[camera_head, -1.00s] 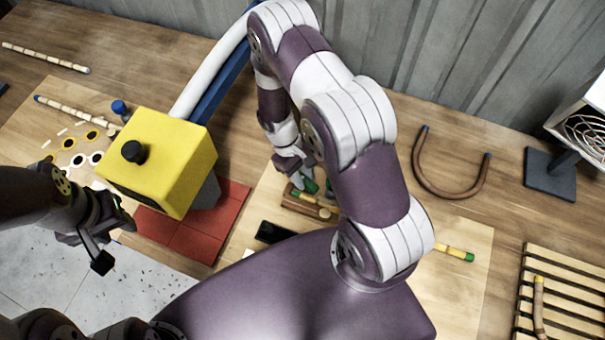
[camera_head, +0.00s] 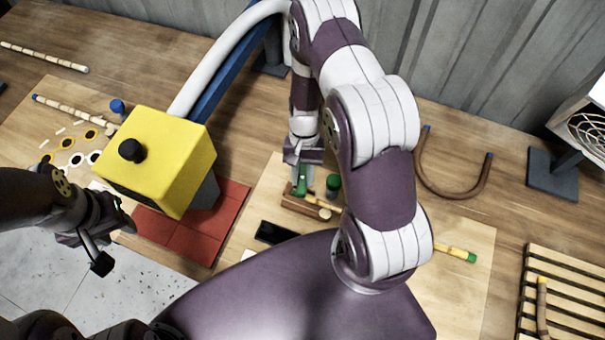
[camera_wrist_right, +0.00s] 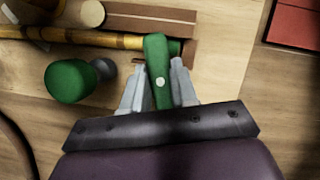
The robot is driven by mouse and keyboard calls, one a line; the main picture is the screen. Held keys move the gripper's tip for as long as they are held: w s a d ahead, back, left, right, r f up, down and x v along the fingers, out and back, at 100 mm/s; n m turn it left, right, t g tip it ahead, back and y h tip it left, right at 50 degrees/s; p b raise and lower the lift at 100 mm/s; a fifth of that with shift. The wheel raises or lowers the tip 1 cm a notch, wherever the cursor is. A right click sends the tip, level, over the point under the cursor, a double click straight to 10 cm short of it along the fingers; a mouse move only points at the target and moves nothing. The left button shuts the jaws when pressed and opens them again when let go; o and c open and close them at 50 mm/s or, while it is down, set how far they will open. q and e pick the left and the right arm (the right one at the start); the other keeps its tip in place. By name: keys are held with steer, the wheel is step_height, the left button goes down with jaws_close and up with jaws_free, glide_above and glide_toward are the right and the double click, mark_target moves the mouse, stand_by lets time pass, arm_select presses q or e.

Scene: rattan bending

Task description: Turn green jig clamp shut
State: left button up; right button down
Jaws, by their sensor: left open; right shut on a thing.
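The green jig clamp lever (camera_wrist_right: 157,72) stands between the fingers of my right gripper (camera_wrist_right: 158,85), which is shut on it in the right wrist view. In the head view my right gripper (camera_head: 303,165) is over the jig, with the green clamp (camera_head: 300,186) below its fingers. The clamp sits on a brown wooden jig (camera_head: 297,202), and a rattan rod (camera_wrist_right: 80,38) lies along the jig. A round green knob (camera_wrist_right: 70,80) stands to the left of the lever, apart from the fingers. My left gripper (camera_head: 95,238) is open and empty at the left.
A black slab (camera_head: 275,232) lies near the jig. A bent rattan hoop (camera_head: 450,188) and a slatted rack (camera_head: 570,295) are on the right. My right arm hides part of the board.

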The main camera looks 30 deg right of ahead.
steer(key=shift+m+t+y, duration=0.4)
steer(key=shift+m+t, duration=0.1)
steer(key=shift+m, duration=1.3)
steer(key=c, duration=0.9)
jaws_free()
steer(key=shift+r, duration=0.1)
steer(key=b+v, duration=0.2)
steer(key=v, duration=1)
steer(key=shift+w+d+r, duration=0.1)
steer(key=shift+r, duration=0.15)
